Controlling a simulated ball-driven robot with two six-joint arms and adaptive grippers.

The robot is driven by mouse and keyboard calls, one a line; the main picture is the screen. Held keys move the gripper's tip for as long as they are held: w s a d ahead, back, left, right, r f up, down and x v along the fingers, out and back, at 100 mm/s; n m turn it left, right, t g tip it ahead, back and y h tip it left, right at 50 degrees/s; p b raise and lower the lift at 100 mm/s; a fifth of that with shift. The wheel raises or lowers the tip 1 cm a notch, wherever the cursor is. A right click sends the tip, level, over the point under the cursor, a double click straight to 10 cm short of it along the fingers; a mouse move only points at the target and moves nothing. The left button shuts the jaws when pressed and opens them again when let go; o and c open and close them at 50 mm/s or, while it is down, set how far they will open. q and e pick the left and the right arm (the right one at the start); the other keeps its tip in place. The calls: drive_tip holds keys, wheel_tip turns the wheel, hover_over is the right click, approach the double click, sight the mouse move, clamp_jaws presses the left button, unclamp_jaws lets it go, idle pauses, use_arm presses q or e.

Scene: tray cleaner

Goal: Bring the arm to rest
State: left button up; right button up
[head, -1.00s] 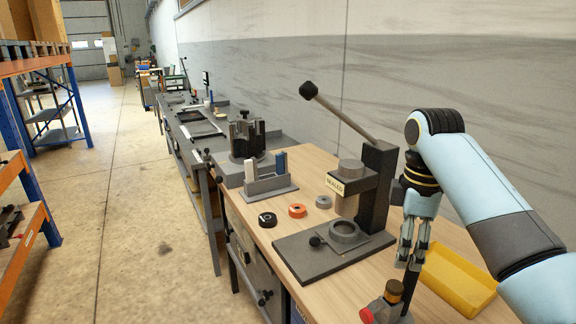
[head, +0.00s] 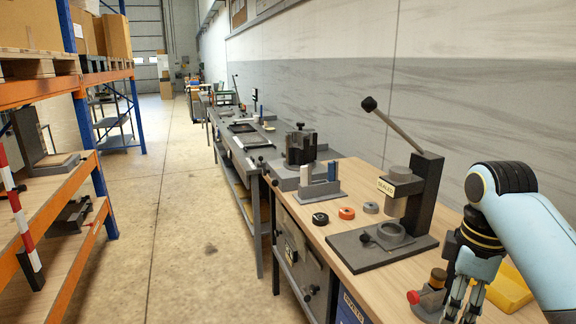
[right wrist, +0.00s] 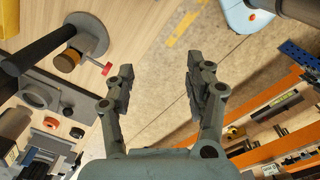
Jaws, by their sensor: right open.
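My right arm comes in from the right in the head view, with its right gripper (head: 465,304) pointing down near the bench's front right part. The gripper also shows in the right wrist view (right wrist: 160,65), its fingers wide apart with nothing between them. Bare floor lies in the gap behind the fingers. My left gripper is not in view.
The wooden bench (head: 345,215) carries a lever press (head: 426,200), black, orange and grey rings, and a grey holder (head: 318,192). A red-knobbed grey fixture (head: 428,300) and yellow tray (head: 508,292) are close to the gripper. Orange shelving (head: 60,225) stands left; the aisle floor (head: 190,235) is clear.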

drive_tip(key=s+a+r+m+t, duration=0.1)
drive_tip(key=s+m+t, duration=0.2)
drive_tip(key=s+m, duration=1.5)
drive_tip(key=s+d+f+n+b, duration=0.1)
drive_tip(key=s+f+n+b, duration=0.3)
drive_tip(key=f, duration=1)
drive_tip(key=s+d+f+n+g+b, duration=0.15)
drive_tip(key=f+b, duration=0.35)
drive_tip(key=f, duration=0.9)
drive_tip(key=s+f+n+b, duration=0.25)
drive_tip(key=f+b, duration=0.25)
drive_tip(key=f, duration=0.9)
use_arm(q)
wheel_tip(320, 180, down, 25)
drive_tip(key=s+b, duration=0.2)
drive_tip(key=b, duration=0.8)
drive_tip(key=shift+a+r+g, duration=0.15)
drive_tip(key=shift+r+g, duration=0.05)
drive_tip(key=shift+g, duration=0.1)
use_arm(e)
drive_tip(key=s+f, duration=0.9)
drive_tip(key=f, duration=0.3)
drive_tip(key=s+d+f+m, duration=0.1)
drive_tip(key=s+f, duration=0.8)
drive_tip(key=f, duration=0.4)
drive_tip(key=shift+s+g+h, duration=0.3)
drive_tip(key=shift+s+g, duration=0.1)
drive_tip(key=shift+g, duration=0.05)
